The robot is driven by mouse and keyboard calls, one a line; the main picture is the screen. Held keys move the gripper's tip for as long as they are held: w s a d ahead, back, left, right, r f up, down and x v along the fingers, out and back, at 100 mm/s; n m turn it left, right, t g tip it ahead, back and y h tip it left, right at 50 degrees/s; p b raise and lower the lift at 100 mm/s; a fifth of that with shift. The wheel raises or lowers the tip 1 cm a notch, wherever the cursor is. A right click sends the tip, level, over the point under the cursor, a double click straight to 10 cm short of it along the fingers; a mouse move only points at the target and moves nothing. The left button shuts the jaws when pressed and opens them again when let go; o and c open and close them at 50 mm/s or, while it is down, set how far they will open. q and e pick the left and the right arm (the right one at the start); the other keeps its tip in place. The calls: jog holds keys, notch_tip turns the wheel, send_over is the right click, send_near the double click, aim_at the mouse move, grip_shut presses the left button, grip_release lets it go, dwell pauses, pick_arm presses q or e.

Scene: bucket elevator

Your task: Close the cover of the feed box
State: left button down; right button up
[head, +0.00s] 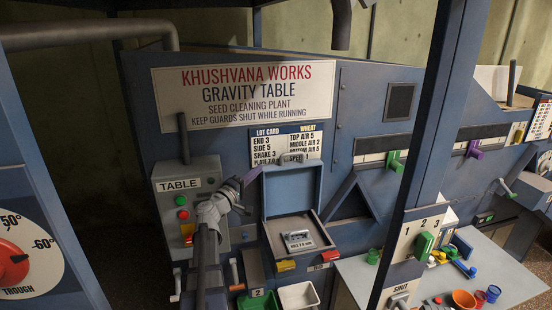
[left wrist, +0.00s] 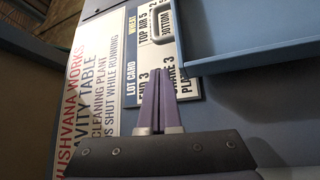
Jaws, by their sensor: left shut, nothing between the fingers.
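The feed box (head: 272,237) is a blue-grey box on the front of the blue machine. Its cover (head: 292,190) stands up open behind the box opening, with a small grey handle (head: 292,158) at its top edge. My left gripper (head: 252,178) has purple fingers shut together and empty, just left of the raised cover near its upper part. In the left wrist view the fingertips (left wrist: 160,85) are in front of the lot card, beside the cover (left wrist: 250,65) and below the handle (left wrist: 159,24). Contact with the cover cannot be told. My right gripper is not seen.
A grey TABLE switch box (head: 183,207) with buttons is left of the feed box, partly behind my left arm. Green (head: 258,301) and white (head: 298,296) bins sit below. A blue post (head: 425,150) stands to the right. A light worktable (head: 360,280) holds small coloured parts.

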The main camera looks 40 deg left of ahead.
aim_at(275, 169)
pick_arm(q)
jog(key=w, duration=0.3)
jog(key=w+r+p, duration=0.1)
jog(key=w, duration=0.6)
jog(key=shift+d+r+p, duration=0.2)
jog(key=shift+r+p, duration=0.15)
jog(key=shift+s, duration=0.15)
jog(key=shift+s+d+f+m+t+b, duration=0.3)
jog(key=shift+s+d+m+b, duration=0.2)
jog(key=shift+s+d+b, duration=0.3)
jog(key=s+d+f+m+t+h+b, duration=0.3)
jog(key=s+d+f+m+h+b, duration=0.65)
jog(key=b, duration=0.75)
jog(key=shift+s+d+f+m+b, duration=0.7)
jog(key=shift+d+f+b, duration=0.35)
jog(key=shift+f+b, duration=0.7)
jog(key=shift+s+d+f+m+b, duration=0.5)
jog(key=shift+d+f+m+b, duration=0.45)
jog(key=shift+f+b, duration=0.8)
jog(key=shift+s+d+f+m+b, duration=0.6)
jog(key=shift+d+f+b, duration=0.55)
jog(key=shift+f+b, duration=0.6)
jog(key=shift+r, duration=0.2)
